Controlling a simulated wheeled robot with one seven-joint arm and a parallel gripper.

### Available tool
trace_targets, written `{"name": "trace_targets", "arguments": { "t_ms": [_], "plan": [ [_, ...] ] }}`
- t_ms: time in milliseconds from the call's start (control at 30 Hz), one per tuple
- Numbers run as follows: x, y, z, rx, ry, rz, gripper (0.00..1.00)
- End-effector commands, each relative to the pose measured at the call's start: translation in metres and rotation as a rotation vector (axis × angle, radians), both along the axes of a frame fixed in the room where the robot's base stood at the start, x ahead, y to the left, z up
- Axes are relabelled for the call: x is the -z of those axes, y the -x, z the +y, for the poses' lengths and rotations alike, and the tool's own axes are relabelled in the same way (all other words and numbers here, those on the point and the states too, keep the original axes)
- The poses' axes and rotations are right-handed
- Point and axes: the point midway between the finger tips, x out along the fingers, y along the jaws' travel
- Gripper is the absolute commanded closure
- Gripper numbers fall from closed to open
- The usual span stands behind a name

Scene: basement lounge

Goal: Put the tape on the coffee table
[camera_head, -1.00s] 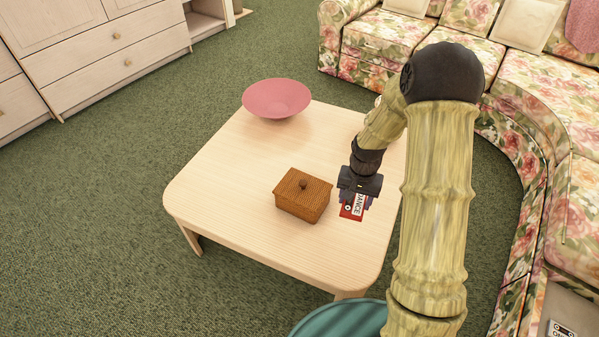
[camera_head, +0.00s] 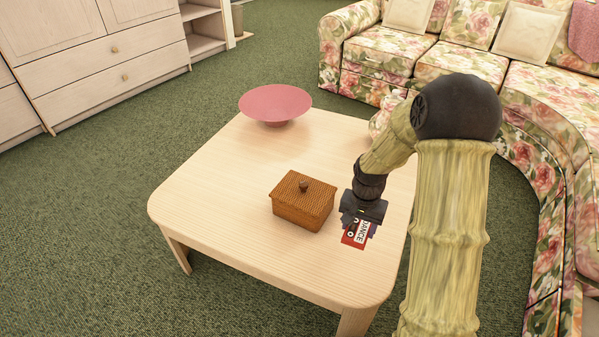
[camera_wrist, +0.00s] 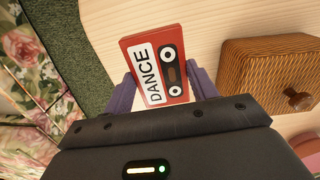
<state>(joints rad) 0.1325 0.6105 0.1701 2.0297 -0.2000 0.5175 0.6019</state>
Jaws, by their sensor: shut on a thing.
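The tape is a red cassette (camera_head: 358,234) with a white label reading "DANCE". My gripper (camera_head: 360,226) is shut on it, and the wrist view shows the tape (camera_wrist: 156,62) between the two fingers. In the head view the tape appears over the right part of the coffee table (camera_head: 235,240), right of a wicker box. The table is pale wood with rounded corners. I cannot tell whether the tape touches the tabletop or hangs just above it.
A brown wicker box (camera_head: 302,203) with a knobbed lid stands mid-table, left of my gripper. It also shows in the wrist view (camera_wrist: 262,78). A pink bowl (camera_head: 275,104) sits at the table's far end. The table's left and front are clear. A floral sofa (camera_head: 385,55) stands behind.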

Motion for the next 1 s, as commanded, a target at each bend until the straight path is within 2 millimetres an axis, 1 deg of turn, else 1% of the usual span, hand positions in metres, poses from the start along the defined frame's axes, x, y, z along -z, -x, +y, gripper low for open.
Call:
{"name": "trace_targets", "arguments": {
  "t_ms": [133,233,400,500,567,867,933,1000],
  "plan": [
    [0.000,0.000,0.000,-0.001,0.000,0.000,0.66],
    [0.006,0.000,0.000,-0.001,0.000,0.001,0.66],
    [0.036,0.001,0.000,-0.003,0.000,0.003,0.66],
    [0.049,0.000,0.000,-0.001,0.000,0.001,0.66],
    [0.051,0.000,0.000,-0.002,0.000,0.000,0.66],
    [0.051,0.000,0.000,-0.002,0.000,0.000,0.66],
    [0.057,0.000,0.000,-0.002,0.000,0.001,0.66],
    [0.067,0.000,0.000,-0.002,0.000,0.002,0.66]
  ]
}}
